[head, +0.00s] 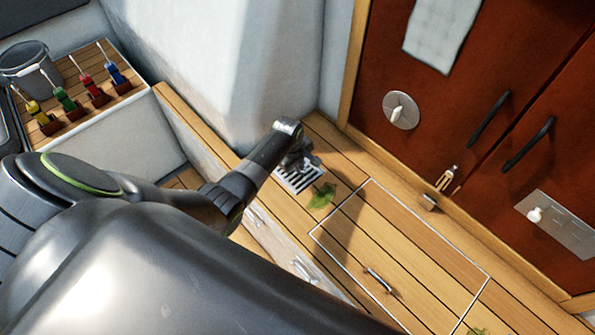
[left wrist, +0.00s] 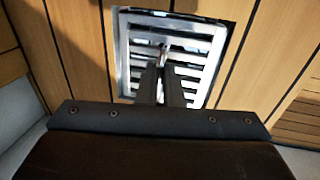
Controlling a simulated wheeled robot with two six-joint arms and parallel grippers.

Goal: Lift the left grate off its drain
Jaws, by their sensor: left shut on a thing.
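The left grate (head: 299,179) is a pale slatted metal plate in the wooden floor, partly covered by my left gripper in the head view. In the left wrist view the grate (left wrist: 207,41) shows close up, with a dark gap along its edges. My left gripper (head: 297,160) is above it. In the left wrist view the gripper's two dark fingers (left wrist: 164,72) are close together and shut on a small metal part at the middle of the grate. I cannot tell whether the grate is raised. My right gripper is not in view.
A green leaf (head: 322,196) lies beside the grate. A floor hatch (head: 400,255) with a metal handle (head: 379,279) is to the right. Red-brown doors (head: 440,110) stand behind. A bucket (head: 27,68) and several coloured-handled things sit on a shelf at left.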

